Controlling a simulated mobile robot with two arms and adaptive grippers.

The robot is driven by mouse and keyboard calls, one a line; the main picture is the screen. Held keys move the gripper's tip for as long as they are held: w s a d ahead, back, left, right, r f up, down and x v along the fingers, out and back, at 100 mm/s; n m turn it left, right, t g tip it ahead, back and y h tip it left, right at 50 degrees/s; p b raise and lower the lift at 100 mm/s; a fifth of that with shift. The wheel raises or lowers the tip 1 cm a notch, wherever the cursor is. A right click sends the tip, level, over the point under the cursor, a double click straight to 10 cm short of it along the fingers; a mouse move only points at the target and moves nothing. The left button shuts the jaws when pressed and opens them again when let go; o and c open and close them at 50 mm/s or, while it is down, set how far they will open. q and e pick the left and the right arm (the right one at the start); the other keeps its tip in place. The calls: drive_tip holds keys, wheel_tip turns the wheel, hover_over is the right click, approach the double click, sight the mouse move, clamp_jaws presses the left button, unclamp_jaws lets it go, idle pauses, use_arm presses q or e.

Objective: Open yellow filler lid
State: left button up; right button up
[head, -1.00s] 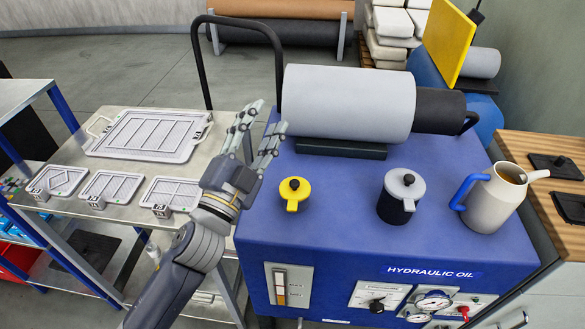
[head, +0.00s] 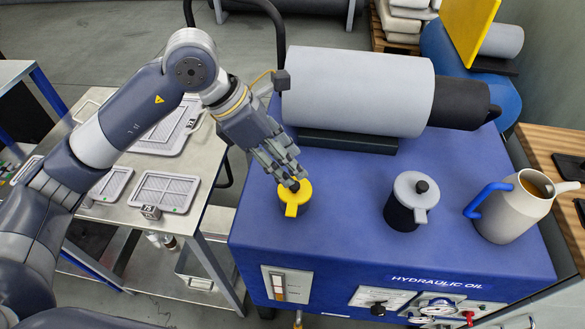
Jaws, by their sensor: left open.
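The yellow filler lid (head: 293,195) sits on top of the blue hydraulic oil unit (head: 345,235), left of its middle. It has a dark knob and a tab that points toward the front. My left gripper (head: 288,179) reaches down from the upper left, its fingertips at the lid's back edge and close to the knob. It is open. The fingers cover part of the lid's back side, and I cannot tell whether they touch it. My right gripper is not in view.
A grey-lidded dark filler (head: 412,200) and a beige jug with a blue handle (head: 510,207) stand to the right. A large grey cylinder (head: 355,90) lies behind. A metal table with flat trays (head: 165,190) is at left. The unit's front top is clear.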

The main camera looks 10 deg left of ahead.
sight(294, 185)
use_arm(q)
drive_tip(key=shift+y, duration=0.9)
drive_tip(key=w+f, duration=0.1)
drive_tip(key=f, duration=0.2)
drive_tip(key=w+f+p, duration=0.1)
drive_tip(key=f, duration=0.2)
drive_tip(key=f+p, duration=0.1)
drive_tip(key=f, duration=0.2)
drive_tip(key=shift+w+d, duration=0.15)
drive_tip(key=shift+w, duration=0.25)
drive_tip(key=shift+w+d+f, duration=0.1)
drive_tip(key=shift+d+f, duration=0.05)
drive_tip(key=shift+f, duration=0.35)
drive_tip(key=shift+c, duration=0.3)
clamp_jaws()
